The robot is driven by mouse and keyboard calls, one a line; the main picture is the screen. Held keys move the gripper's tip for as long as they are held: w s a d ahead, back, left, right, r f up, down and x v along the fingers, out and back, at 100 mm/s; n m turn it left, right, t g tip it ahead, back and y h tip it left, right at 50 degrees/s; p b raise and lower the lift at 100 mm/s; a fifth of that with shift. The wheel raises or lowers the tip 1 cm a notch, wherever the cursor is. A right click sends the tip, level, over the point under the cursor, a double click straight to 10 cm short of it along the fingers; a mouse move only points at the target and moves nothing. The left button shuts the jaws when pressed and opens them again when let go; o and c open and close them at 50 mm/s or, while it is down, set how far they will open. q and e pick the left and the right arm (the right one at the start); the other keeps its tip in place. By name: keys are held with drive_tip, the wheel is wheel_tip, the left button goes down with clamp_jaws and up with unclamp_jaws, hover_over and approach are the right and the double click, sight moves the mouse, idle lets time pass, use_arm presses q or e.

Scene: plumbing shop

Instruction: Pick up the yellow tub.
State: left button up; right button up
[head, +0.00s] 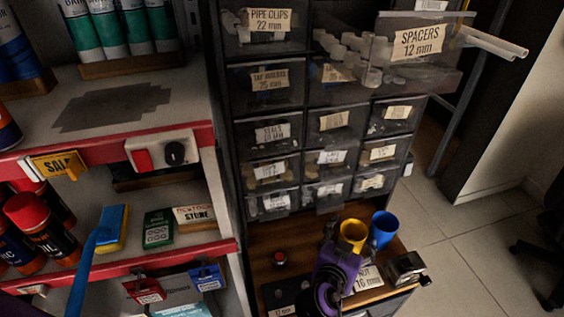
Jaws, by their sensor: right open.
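The yellow tub (352,231) stands near the bottom right on a wooden top below the drawer cabinet, its open mouth facing up. My purple right gripper (343,244) is right at the tub, reaching up from below. One finger shows at the tub's left side, and the gripper hides the tub's lower part. The gripper is open; I cannot tell whether it touches the tub. A blue tub (383,229) stands just right of the yellow one. My left gripper is not in view.
A metal box-like item (405,267) lies right of the tubs, and a small red-topped item (280,258) lies left. The cabinet's spacers drawer (417,42) juts out above. Red-edged shelves (180,258) fill the left.

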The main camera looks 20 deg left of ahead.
drive_tip(key=c, duration=1.3)
drive_tip(key=shift+r, duration=0.1)
